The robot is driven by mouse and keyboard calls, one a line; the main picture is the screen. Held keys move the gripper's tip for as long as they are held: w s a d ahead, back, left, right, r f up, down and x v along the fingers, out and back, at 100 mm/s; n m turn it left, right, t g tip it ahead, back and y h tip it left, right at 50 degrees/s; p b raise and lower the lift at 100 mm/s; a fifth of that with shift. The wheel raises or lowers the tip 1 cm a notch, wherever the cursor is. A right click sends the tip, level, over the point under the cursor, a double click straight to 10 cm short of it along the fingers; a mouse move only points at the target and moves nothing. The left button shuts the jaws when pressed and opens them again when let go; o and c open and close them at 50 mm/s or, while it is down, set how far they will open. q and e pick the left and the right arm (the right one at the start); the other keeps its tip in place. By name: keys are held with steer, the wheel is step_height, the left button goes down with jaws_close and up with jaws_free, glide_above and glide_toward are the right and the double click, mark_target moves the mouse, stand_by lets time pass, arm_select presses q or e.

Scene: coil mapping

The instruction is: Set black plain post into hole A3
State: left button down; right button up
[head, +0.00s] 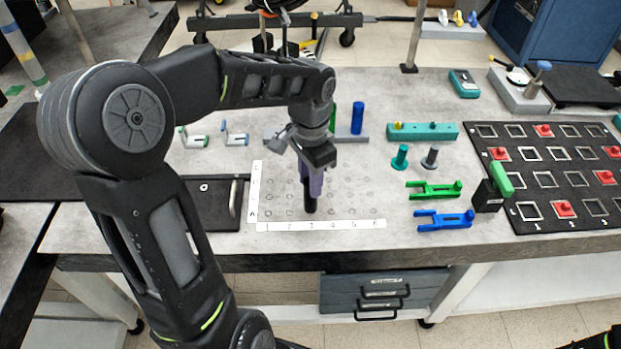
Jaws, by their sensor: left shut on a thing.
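My left gripper (312,186), with purple fingers, points down over the pegboard. It is shut on the black plain post (310,203), whose lower part shows below the fingertips. The post is upright, and its lower end is at the column 3 spot of row A, just above the number strip (345,225). Hole A3 is hidden by the post, and I cannot tell whether its tip is in the hole. The letter strip (256,185) stands on the board's left side. My right gripper is out of view.
A blue post (357,118) and a green post stand behind my left gripper. A teal peg (400,156) and a grey peg (431,157) stand to the right. Green (430,190) and blue (445,220) fork-like parts lie near a black grid board (525,220).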

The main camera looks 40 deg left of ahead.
arm_select(q)
steer(key=shift+f+b, duration=0.3)
steer(key=shift+f, duration=0.2)
stand_by(0.9)
steer(key=m, duration=0.5)
steer(key=c, duration=1)
jaws_free()
step_height(320, 180, up, 8)
steer(key=shift+f, duration=0.1)
steer(key=shift+f, duration=0.1)
